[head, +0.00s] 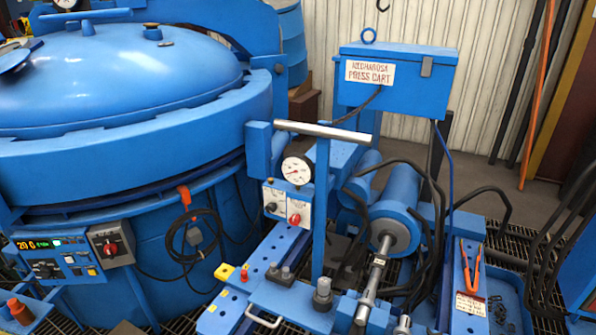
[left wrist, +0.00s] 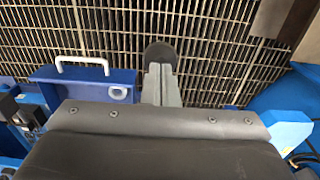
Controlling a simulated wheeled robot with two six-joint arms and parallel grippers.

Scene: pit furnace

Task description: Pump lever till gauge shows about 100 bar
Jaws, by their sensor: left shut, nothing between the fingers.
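The pump lever (head: 321,195) is a blue upright post with a silver crossbar (head: 322,130) at its top. It stands near upright on the blue press cart. The round white pressure gauge (head: 296,170) sits just left of the lever, above a panel with a red knob (head: 296,212). Its needle is too small to read. In the left wrist view my left gripper (left wrist: 160,84) shows as two grey fingers close together, empty above the floor grating. The lever is not visible there, and no gripper shows in the head view. My right gripper is not seen.
A large blue furnace (head: 130,150) with a domed lid fills the left. A blue box (head: 395,85) marked press cart stands behind the lever. A blue cylinder (head: 396,205) and black hoses lie right of it. Orange-handled pliers (head: 470,268) lie at right.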

